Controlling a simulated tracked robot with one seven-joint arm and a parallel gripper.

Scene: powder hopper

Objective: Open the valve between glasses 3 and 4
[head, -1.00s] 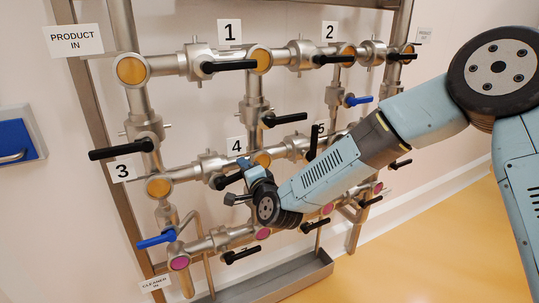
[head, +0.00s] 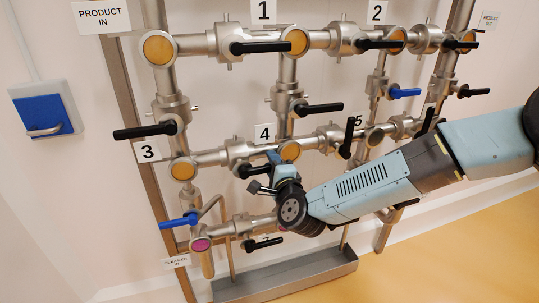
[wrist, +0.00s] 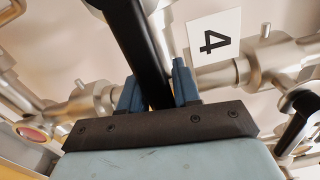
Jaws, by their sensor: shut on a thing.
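Glass 3 (head: 182,169) and glass 4 (head: 289,150) are yellow round sight glasses on the middle pipe row, beside the labels 3 (head: 148,151) and 4 (head: 264,133). The steel valve (head: 238,153) sits between them. Its black handle (head: 246,171) points right in the head view, roughly along the pipe. My gripper (head: 264,173) is at the handle's outer end. In the wrist view, the black handle (wrist: 138,40) lies between the two blue fingers of my gripper (wrist: 158,88), which is shut on it. The gripper hides the handle's end in the head view.
Other black handles stick out nearby, one upright near label 5 (head: 347,138) and one below label 4 (head: 262,244). A blue handle (head: 179,222) is at lower left. A grey trough (head: 290,277) lies below the pipes. The floor at right is clear.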

